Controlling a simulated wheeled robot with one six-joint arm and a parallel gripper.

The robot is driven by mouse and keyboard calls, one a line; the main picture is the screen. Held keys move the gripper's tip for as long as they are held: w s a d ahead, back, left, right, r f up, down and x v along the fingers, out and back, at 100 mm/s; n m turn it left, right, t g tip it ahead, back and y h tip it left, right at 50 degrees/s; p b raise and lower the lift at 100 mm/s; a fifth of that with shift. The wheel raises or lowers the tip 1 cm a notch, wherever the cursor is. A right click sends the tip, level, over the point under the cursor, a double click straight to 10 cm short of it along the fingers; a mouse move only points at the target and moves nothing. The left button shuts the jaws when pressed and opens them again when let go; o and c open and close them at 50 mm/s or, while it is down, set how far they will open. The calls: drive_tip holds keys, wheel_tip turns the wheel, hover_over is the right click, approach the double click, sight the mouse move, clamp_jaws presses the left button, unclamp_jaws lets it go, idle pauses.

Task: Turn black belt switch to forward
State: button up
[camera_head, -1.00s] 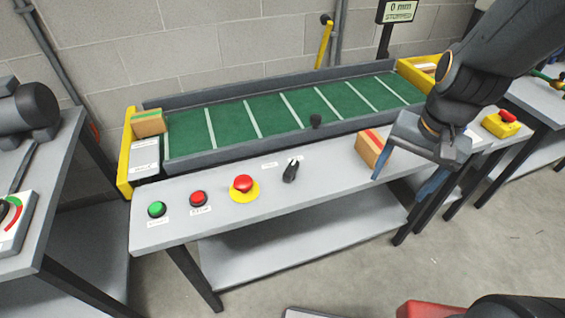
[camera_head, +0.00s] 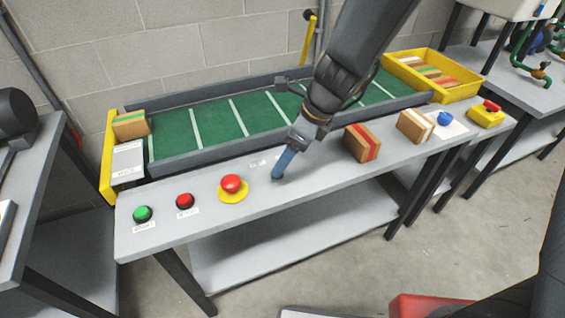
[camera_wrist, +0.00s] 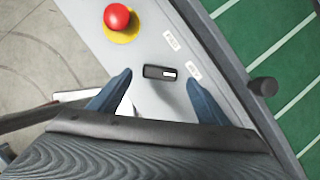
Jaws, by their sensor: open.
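The black belt switch (camera_wrist: 160,72) is a small dark knob with a white mark, on the grey console top (camera_head: 225,210). In the wrist view it lies lengthwise across the picture, beyond and between my fingertips, with small white labels beside it. My gripper (camera_wrist: 160,85) is open, one blue finger on each side of the switch's line, apart from it. In the head view my gripper (camera_head: 280,170) points down at the console and hides the switch. The green belt (camera_head: 225,122) runs behind the console.
Left of the switch are a red mushroom button (camera_head: 231,183) on yellow, a red button (camera_head: 185,201) and a green button (camera_head: 142,214). A striped box (camera_head: 362,143) stands to the right. A dark post (camera_wrist: 263,87) rises at the belt's near edge.

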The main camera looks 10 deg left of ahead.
drive_tip(key=shift+b+x, duration=0.4)
drive_tip(key=shift+x, duration=1.55)
drive_tip(key=c, duration=1.1)
drive_tip(key=shift+o, duration=0.2)
